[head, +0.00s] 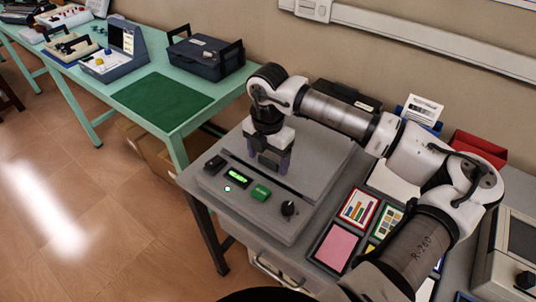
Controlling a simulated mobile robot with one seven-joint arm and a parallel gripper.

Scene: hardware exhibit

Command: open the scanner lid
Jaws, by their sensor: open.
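The scanner (255,208) is a flat grey machine on the grey table. Its front strip carries a small green-lit display (237,174), a green button (261,192) and a black knob (289,208). The flat grey lid (318,165) lies behind this strip and looks closed. A dark line runs along the lid's front edge. My gripper (271,163) points down over the left part of the lid, near that edge, with its fingers apart and nothing seen between them. I cannot tell whether the fingertips touch the scanner. My arm hides part of the lid's back.
Coloured cards in frames (358,208) and a pink card (336,247) lie right of the scanner. A red bin (478,149) stands at the back right, and a grey device (507,258) at the right edge. A green table (178,136) with instruments stands at left.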

